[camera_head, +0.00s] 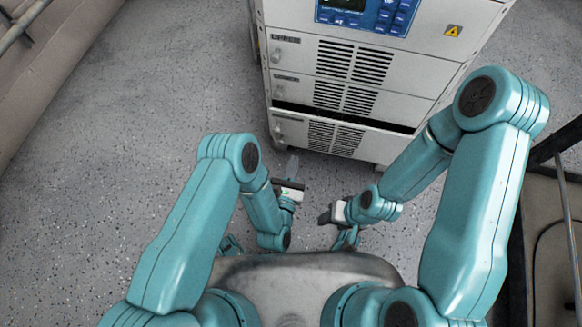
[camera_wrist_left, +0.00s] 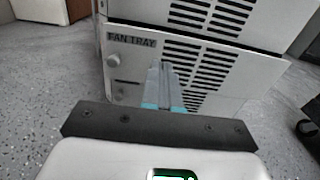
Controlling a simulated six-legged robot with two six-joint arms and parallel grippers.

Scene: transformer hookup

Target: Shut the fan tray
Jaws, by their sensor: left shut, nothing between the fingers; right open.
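The fan tray (camera_head: 290,128) is the lowest drawer of a light grey cabinet (camera_head: 440,85). Its front has dark vent slots, and a dark gap shows above it; it appears to stand out from the cabinet. In the left wrist view the front (camera_wrist_left: 130,68) carries a "FAN TRAY" label and a round knob. My left gripper (camera_head: 292,164) is shut and empty, its fingers (camera_wrist_left: 165,88) pointing at the tray front between knob and vents. Contact cannot be told. My right gripper (camera_head: 325,217) is open and empty, lower and nearer to me, apart from the tray.
Two vented drawers (camera_head: 300,55) sit above the tray, under a blue control panel (camera_head: 368,14). Speckled grey floor (camera_head: 130,150) is free to the left. A dark rail (camera_head: 560,140) stands at the right, and a beige wall (camera_head: 50,60) runs along the left.

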